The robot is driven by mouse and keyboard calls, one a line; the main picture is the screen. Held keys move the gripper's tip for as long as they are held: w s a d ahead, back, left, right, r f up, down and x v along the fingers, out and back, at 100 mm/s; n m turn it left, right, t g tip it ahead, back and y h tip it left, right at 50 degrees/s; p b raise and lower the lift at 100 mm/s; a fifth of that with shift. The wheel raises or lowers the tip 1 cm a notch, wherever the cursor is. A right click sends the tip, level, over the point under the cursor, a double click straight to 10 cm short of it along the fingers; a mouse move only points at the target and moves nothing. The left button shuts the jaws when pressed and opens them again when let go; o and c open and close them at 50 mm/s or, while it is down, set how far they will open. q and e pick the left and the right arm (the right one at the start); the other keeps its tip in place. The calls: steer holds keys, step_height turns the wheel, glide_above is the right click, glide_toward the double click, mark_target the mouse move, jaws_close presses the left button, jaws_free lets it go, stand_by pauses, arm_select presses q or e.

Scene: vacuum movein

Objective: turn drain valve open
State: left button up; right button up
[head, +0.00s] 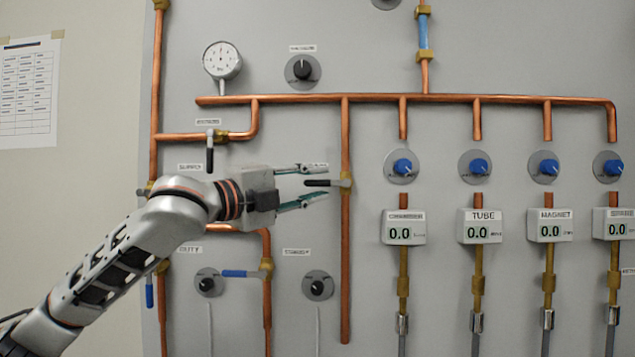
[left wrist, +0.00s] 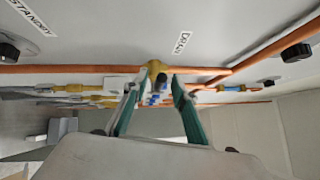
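The drain valve has a brass body (head: 346,182) on a vertical copper pipe and a black lever handle (head: 317,183) that points left, across the pipe. In the left wrist view, the brass body (left wrist: 154,70) shows straight ahead beside a label reading "DRAIN" (left wrist: 181,42). My left gripper (head: 325,182) reaches in from the left and is open. Its two fingers stand apart above and below the lever in the head view, with a gap on each side. The left wrist view shows the open fingers (left wrist: 153,80) on either side of the valve. My right gripper is out of view.
Above the drain valve runs a horizontal copper pipe (head: 300,99) with a gauge (head: 222,60). Several blue knobs, such as one (head: 402,167), and digital meters (head: 404,228) are at right. A black lever (head: 210,152) hangs above the arm. A dark knob (head: 318,287) sits below.

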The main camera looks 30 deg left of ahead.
arm_select(q)
steer(key=shift+w+d, duration=0.1)
steer(key=shift+w, duration=0.45)
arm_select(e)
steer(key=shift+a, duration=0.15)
arm_select(q)
jaws_close()
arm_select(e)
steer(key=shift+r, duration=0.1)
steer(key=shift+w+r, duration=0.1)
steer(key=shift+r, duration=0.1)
